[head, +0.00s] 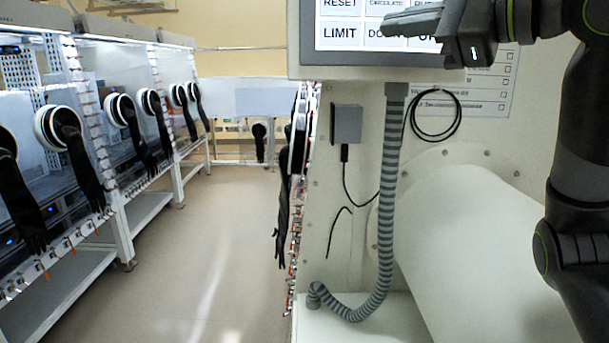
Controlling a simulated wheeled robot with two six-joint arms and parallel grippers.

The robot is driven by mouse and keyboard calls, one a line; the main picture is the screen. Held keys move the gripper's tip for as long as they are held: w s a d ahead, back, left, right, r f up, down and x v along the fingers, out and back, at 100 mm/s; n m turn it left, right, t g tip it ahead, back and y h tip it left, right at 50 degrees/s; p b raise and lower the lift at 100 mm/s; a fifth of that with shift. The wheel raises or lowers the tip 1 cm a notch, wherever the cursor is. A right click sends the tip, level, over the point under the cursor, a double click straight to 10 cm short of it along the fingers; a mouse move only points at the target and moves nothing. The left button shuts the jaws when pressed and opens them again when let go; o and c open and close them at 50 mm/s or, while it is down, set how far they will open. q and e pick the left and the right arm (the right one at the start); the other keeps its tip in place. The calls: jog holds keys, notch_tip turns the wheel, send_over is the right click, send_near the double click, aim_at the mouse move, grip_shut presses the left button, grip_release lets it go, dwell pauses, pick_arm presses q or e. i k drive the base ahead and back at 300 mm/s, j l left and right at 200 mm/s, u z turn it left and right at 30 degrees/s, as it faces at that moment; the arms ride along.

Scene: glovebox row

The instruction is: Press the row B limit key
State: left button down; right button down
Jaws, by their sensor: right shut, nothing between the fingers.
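A touch panel (305,60) in a light frame hangs at the top of the head view, cut off by the upper edge. Its LIMIT key (340,33) shows at the lower left of the screen, uncovered. A RESET key (339,5) sits above it, with a CIRCULATE key to its right. My right gripper (400,22) is shut and empty. It points left in front of the panel, to the right of the LIMIT key, and partly covers the keys there. Whether it touches the screen I cannot tell. My left gripper is out of view.
A grey ribbed hose (388,190) hangs below the panel, beside a small grey box (346,123) and a coiled black cable (435,115). Gloveboxes with black gloves (75,150) line the left. The floor aisle (215,230) between is clear.

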aim_at(331, 33)
jog(key=k+j, duration=0.35)
jog(key=k, duration=0.2)
jog(key=k+j, duration=0.4)
jog(key=k, duration=0.2)
